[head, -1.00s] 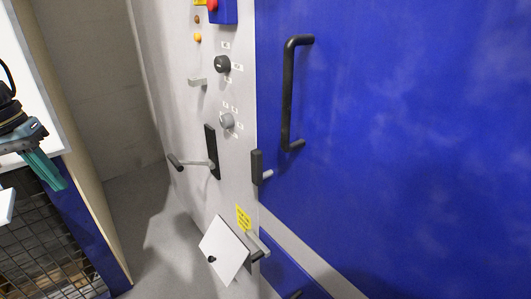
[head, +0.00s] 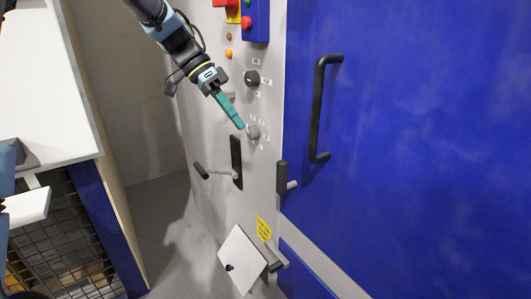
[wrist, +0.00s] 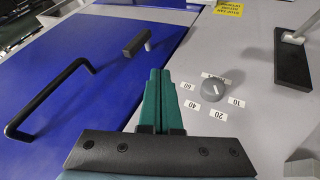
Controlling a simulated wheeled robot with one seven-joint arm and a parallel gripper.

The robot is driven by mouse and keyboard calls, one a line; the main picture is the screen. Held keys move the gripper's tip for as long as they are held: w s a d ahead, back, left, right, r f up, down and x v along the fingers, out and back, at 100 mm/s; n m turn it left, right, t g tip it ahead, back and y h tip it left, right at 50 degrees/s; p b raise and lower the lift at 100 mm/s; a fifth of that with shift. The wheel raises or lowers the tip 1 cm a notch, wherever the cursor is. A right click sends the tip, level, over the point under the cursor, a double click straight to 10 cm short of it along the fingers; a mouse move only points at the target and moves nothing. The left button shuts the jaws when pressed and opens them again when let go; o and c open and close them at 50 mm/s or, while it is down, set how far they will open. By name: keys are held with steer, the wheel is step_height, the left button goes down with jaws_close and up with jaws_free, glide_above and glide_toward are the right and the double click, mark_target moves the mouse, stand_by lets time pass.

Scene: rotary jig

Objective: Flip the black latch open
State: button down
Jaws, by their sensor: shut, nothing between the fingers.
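The black latch (head: 282,177) is a small upright black block on a short grey pin, at the left edge of the blue door. In the wrist view the latch (wrist: 138,41) shows beyond my fingertips and slightly left. My gripper (head: 240,125) has green fingers pressed together with nothing between them. In the head view it is up and left of the latch, in front of the grey panel by the lower grey knob (head: 254,132). In the wrist view its fingers (wrist: 160,76) point toward the latch with a gap between.
A black door handle (head: 318,110) stands right of the latch. A lever on a black plate (head: 237,160) sticks out to the left. A black knob (head: 252,78) is higher on the panel. A tilted white flap (head: 242,260) is below. A white-topped table (head: 50,100) stands left.

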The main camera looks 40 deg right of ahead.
steer(key=s+d+f+p, duration=0.3)
steer(key=s+f+p, duration=0.1)
steer(key=s+f, duration=0.4)
steer(key=shift+s, duration=0.4)
